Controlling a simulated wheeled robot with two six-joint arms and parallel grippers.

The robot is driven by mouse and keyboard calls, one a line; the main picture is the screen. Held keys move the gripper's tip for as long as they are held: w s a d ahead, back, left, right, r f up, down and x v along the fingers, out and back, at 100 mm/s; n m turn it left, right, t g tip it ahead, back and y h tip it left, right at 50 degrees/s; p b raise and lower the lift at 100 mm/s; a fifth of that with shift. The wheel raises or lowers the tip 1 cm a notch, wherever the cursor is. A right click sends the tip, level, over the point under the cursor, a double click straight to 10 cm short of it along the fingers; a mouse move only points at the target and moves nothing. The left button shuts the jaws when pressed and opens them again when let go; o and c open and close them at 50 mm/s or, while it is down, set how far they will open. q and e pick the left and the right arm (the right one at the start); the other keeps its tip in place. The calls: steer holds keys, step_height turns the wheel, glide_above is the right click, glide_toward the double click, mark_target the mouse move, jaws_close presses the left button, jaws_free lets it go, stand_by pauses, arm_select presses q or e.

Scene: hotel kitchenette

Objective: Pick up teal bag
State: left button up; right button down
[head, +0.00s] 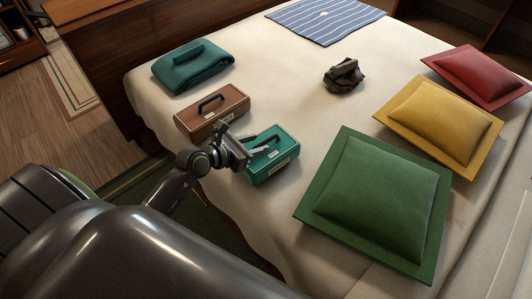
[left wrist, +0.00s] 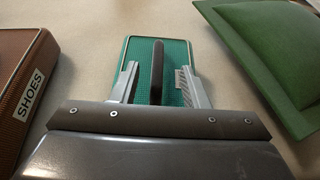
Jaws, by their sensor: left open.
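The teal bag (head: 274,155) is a small box-shaped case with a dark handle on top, lying on the bed near its left edge. It also shows in the left wrist view (left wrist: 174,52), with the dark handle (left wrist: 157,70) running along its middle. My left gripper (head: 256,150) is over the bag, its two fingers (left wrist: 157,84) open on either side of the handle. I cannot tell whether the fingers touch the bag. My right gripper is not in view.
A brown bag (head: 211,112) labelled SHOES in the left wrist view (left wrist: 25,85) lies just left. A green cushion (head: 375,200) lies right, with yellow (head: 440,120) and red (head: 478,75) cushions beyond. A folded teal cloth (head: 192,66), dark crumpled item (head: 343,76) and striped cloth (head: 325,20) lie farther back.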

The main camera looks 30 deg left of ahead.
mark_target(263, 142)
arm_select(q)
steer(key=x, duration=0.4)
steer(key=shift+w+f+b, duration=0.3)
steer(key=shift+b, duration=0.1)
steer(key=shift+w, duration=0.2)
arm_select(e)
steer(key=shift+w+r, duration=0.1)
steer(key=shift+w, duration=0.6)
arm_select(q)
steer(key=shift+c, duration=0.3)
steer(key=c, duration=0.7)
jaws_close()
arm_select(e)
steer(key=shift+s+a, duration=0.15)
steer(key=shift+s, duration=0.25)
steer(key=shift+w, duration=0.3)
